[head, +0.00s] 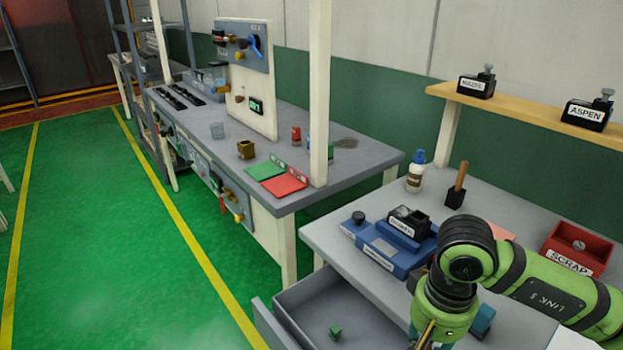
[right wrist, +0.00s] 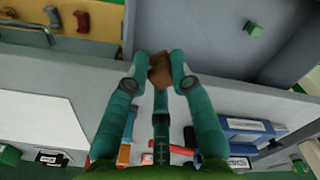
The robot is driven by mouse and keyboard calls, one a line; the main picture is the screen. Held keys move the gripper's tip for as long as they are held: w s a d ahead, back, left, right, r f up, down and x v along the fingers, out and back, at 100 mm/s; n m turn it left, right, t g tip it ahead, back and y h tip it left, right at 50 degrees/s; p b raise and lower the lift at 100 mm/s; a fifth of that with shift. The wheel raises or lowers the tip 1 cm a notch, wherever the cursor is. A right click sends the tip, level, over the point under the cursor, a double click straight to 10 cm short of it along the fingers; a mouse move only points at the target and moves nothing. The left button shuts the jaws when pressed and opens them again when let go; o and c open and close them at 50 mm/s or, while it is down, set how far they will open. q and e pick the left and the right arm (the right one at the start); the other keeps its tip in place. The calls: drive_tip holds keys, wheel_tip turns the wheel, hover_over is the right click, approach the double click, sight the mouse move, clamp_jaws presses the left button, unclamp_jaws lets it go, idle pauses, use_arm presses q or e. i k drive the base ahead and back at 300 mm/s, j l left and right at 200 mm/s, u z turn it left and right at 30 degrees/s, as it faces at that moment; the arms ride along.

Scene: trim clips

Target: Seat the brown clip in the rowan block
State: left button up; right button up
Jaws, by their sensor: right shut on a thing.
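My right gripper (right wrist: 160,68) is shut on the brown clip (right wrist: 160,76), which sits between its fingertips in the right wrist view. In the head view my right arm comes in from the right and its gripper end is cut off at the bottom edge. A black block (head: 409,221) with a white label sits in the blue fixture (head: 385,250) on the right bench. Its label is too small to read surely, so I cannot tell if it is the rowan block. My left gripper is not in view.
An open drawer (head: 290,296) below the bench holds a green clip (head: 335,331). A red scrap bin (head: 578,248), a wooden-handled tool (head: 457,185) and a bottle (head: 416,171) stand on the bench. The shelf (head: 540,110) holds the aspen block (head: 587,114) and another black block (head: 476,86).

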sight(418, 221)
drive_tip(key=z, duration=0.6)
drive_tip(key=i+l+z, duration=0.2)
drive_tip(key=l, duration=0.15)
drive_tip(key=l+z, duration=0.2)
drive_tip(key=l, duration=0.15)
drive_tip(key=i+l+z, duration=0.2)
drive_tip(key=k+l, duration=0.05)
drive_tip(key=l, duration=0.05)
